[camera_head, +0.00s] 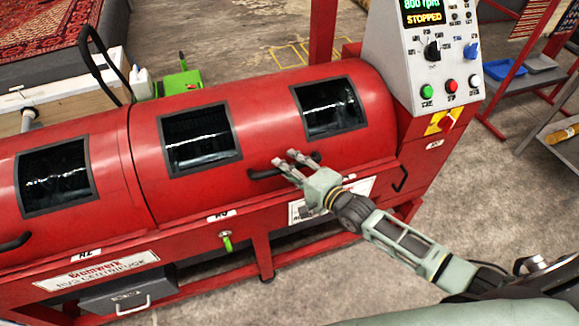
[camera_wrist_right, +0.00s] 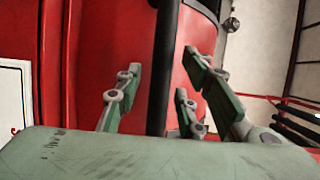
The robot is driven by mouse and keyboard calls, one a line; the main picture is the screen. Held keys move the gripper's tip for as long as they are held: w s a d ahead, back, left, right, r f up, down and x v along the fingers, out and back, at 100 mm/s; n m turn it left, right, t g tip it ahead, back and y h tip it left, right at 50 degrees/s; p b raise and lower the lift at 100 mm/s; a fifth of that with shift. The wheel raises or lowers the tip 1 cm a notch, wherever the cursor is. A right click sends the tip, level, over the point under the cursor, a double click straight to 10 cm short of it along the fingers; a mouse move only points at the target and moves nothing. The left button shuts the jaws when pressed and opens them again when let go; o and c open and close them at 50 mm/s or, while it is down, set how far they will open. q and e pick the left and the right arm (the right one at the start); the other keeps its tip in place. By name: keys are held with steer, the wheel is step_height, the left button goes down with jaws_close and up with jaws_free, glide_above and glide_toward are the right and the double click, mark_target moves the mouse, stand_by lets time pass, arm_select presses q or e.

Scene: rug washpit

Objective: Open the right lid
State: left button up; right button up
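The right lid (camera_head: 265,105) is the curved red cover on the right half of the long red machine, with two dark-framed windows. It looks closed, lying flush with the drum. Its black bar handle (camera_head: 262,174) is on the lower front edge. My right gripper (camera_head: 290,161) is at this handle with its fingers spread. In the right wrist view the black handle (camera_wrist_right: 164,60) runs between the fingers of my open gripper (camera_wrist_right: 160,85), one finger on its left and two on its right. Whether they touch it I cannot tell. My left gripper is not in view.
The left lid (camera_head: 100,155) is closed beside it. A grey control panel (camera_head: 420,55) with a "STOPPED" display stands at the right end. A green latch (camera_head: 227,241) hangs on the front below the lids.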

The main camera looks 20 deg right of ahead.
jaws_close()
stand_by(0.4)
